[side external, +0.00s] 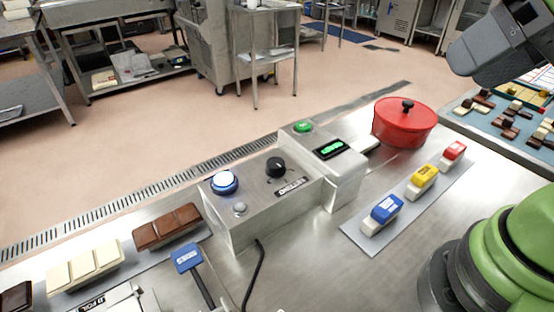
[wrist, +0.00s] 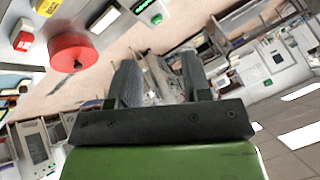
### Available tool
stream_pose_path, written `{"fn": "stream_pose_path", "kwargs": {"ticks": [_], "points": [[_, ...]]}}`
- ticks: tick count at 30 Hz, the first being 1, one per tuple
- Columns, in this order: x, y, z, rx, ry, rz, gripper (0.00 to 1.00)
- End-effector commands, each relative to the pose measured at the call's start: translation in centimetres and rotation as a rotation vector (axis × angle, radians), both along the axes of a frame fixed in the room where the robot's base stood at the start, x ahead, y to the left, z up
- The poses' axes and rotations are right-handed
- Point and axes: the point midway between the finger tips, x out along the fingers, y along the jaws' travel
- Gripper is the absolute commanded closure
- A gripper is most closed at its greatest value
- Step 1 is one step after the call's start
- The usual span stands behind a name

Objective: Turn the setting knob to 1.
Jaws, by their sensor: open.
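The setting knob is the black round knob (side external: 276,167) on top of a steel control box (side external: 262,203) in the middle of the side external view. The number its pointer stands at is too small to read. My gripper (wrist: 160,82) shows in the wrist view with its two dark fingers apart and nothing between them. It is well away from the knob; a dark grey part of my arm shows at the top right of the side external view. The knob is not in the wrist view.
A box with a green button (side external: 303,126) and display (side external: 331,149) adjoins. A red lidded pot (side external: 403,124) and blue, yellow and red blocks stand right; a black cable lies in front.

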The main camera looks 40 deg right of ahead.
Motion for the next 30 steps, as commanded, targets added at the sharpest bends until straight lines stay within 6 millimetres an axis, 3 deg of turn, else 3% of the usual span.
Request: {"fn": "stream_pose_path", "kwargs": {"ticks": [1,2,7,15,20,24,30], "points": [[0.0,0.0,0.0,0.000,0.001,0.000,0.44],[0.1,0.0,0.1,0.000,0.004,0.002,0.37],[2.2,0.4,0.8,-0.010,0.069,0.024,0.37],[10.1,2.7,0.5,-0.066,0.282,0.086,0.37],[14.9,4.8,-2.1,-0.119,0.405,0.112,0.37],[18.3,7.1,-5.7,-0.176,0.502,0.129,0.37],[20.9,9.5,-10.7,-0.245,0.596,0.137,0.37]]}}
